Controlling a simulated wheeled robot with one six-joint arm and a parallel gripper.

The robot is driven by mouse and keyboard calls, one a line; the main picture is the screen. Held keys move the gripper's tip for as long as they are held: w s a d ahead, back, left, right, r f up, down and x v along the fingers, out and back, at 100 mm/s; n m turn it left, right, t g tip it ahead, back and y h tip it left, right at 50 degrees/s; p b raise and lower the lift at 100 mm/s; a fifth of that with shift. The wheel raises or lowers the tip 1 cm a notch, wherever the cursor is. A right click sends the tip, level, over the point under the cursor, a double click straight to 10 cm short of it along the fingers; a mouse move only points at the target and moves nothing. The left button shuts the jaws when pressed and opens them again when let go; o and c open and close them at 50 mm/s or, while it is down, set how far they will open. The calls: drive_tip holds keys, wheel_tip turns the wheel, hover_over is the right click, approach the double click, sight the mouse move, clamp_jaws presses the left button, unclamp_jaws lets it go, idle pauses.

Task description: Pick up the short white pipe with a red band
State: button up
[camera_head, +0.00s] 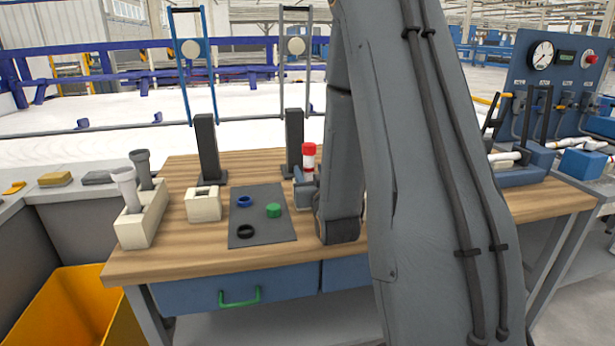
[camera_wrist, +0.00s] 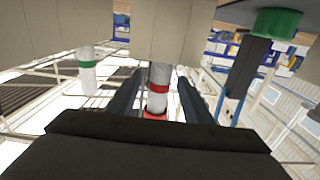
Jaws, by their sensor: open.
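The short white pipe with a red band (camera_wrist: 160,74) is in the middle of the wrist view, between my two gripper fingers. Its end is red and it meets a beige block (camera_wrist: 172,30). In the head view its red top and white body (camera_head: 308,160) show just left of my arm. My gripper (camera_wrist: 163,96) is open, with a dark finger on each side of the pipe and visible room between. In the head view my arm hides most of the gripper and the pipe's base.
A white pipe with a green band (camera_wrist: 88,78) stands to the left in the wrist view. In the head view, a dark mat (camera_head: 270,232) with rings and a green cap, a beige block (camera_head: 203,206) and dark posts (camera_head: 207,150) stand on the wooden table (camera_head: 180,262).

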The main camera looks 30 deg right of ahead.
drive_tip(key=p+x, duration=0.1)
drive_tip(key=x, duration=0.4)
drive_tip(key=shift+w+d+r, duration=0.1)
drive_tip(key=shift+w, duration=0.2)
drive_tip(key=c, duration=1.1)
